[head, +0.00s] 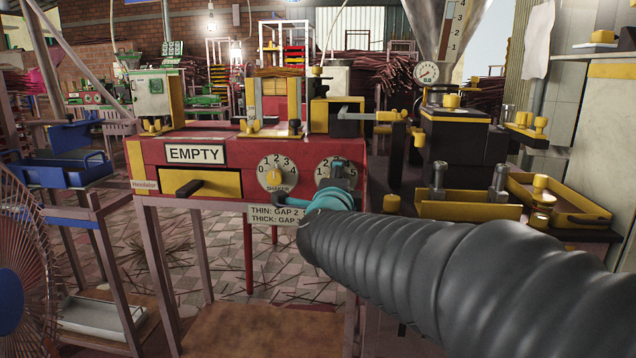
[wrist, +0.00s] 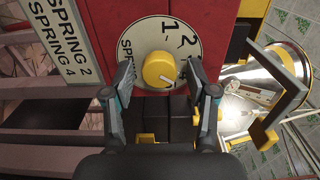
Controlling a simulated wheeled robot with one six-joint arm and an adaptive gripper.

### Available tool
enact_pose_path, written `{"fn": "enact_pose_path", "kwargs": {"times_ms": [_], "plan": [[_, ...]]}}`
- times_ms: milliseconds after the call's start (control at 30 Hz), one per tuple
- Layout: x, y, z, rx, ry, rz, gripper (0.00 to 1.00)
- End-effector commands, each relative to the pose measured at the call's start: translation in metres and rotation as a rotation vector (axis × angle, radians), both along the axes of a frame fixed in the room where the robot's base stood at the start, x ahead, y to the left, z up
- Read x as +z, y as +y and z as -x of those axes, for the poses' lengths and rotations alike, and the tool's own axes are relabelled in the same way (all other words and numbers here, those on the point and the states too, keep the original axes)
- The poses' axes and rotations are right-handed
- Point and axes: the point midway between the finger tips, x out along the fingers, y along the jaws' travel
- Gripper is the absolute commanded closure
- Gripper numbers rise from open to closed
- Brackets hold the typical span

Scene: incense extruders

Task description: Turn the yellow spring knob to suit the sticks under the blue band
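The yellow spring knob (wrist: 159,70) sits on a round white dial (wrist: 152,32) on the red panel. In the wrist view 1 and 2 show on the dial, and the knob's white mark points to the lower right. My gripper's finger hides the digit there. My gripper (wrist: 160,82) is open, with one finger on each side of the knob and visible space between.
The red machine (head: 218,148) has a shaker dial (head: 273,173) just left of the spring dial. An EMPTY sign (head: 195,154) is above a yellow drawer (head: 210,184). A label (head: 273,215) with thin and thick settings hangs below. Yellow trays (head: 560,200) stand right.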

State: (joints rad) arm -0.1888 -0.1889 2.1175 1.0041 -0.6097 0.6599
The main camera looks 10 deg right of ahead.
Motion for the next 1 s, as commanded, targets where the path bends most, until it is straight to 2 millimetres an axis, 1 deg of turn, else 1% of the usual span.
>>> {"fn": "enact_pose_path", "kwargs": {"times_ms": [233, 367, 467, 800, 900, 1000], "plan": [[0.000, 0.000, 0.000, 0.001, 0.000, 0.000, 0.41], [0.000, 0.003, 0.007, 0.003, 0.000, 0.000, 0.41], [0.001, 0.007, 0.019, 0.003, -0.002, 0.000, 0.41], [0.001, 0.028, 0.083, 0.004, -0.003, -0.002, 0.41], [0.000, 0.033, 0.096, 0.004, -0.002, -0.002, 0.41], [0.000, 0.035, 0.106, 0.003, -0.002, -0.002, 0.41]]}}
